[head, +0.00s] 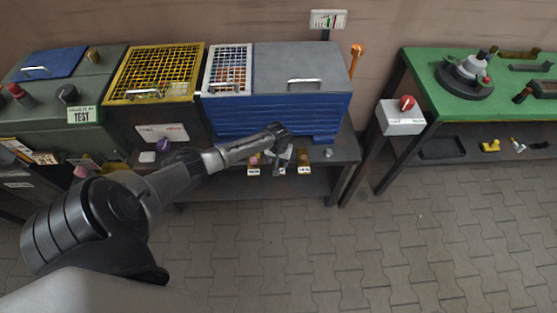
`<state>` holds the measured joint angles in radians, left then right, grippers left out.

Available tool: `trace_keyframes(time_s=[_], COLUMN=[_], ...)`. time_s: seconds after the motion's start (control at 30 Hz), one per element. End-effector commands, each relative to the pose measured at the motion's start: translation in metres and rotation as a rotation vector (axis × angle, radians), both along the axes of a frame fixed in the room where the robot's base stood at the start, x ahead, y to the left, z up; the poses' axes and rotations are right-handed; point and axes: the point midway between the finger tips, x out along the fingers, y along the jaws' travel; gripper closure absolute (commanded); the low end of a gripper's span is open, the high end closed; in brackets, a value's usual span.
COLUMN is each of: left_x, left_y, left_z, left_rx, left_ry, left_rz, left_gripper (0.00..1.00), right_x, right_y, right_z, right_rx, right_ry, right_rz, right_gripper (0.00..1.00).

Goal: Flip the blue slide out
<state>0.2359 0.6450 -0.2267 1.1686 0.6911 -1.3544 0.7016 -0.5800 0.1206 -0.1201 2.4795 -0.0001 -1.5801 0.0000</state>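A blue ribbed machine (280,115) stands on the bench in the middle, with a grey lid and a bar handle on top. Another blue part, a flat panel (50,63) with a bar handle, lies on top of the green machine at the left. I cannot tell which blue part is the slide. My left arm reaches in from the lower left. The arm's wrist hides part of that front, and the fingers are too small to read. My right gripper is not in view.
Small labelled parts (304,160) sit along the bench edge beside the gripper. A yellow grid cover (155,72) and a white grid cover (228,70) are to the left. A green table (435,103) with a red-knobbed switch box (402,117) stands right. The paved floor is clear.

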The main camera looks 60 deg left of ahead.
Motion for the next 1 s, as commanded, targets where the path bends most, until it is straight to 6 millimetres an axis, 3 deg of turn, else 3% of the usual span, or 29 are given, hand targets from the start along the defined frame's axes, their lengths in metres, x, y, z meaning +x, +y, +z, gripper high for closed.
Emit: trace_keyframes(time_s=[0.17, 0.6, 0.8, 1.0], left_x=[0.0, 0.0, 0.0, 0.0], left_y=[0.001, 0.0, 0.0, 0.0], left_z=[0.023, 0.106, 0.128, 0.137], left_rx=[0.001, 0.001, 0.0, 0.0], left_ry=[-0.002, -0.002, -0.001, 0.0], left_rz=[-0.001, -0.001, -0.001, 0.0], left_gripper=[0.44, 0.44, 0.44, 0.44], right_x=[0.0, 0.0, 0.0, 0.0], right_y=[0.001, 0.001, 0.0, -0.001], right_z=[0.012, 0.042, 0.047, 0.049], right_rx=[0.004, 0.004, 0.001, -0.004], right_ry=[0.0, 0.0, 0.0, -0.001], right_rz=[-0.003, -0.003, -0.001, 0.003], right_gripper=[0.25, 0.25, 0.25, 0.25])
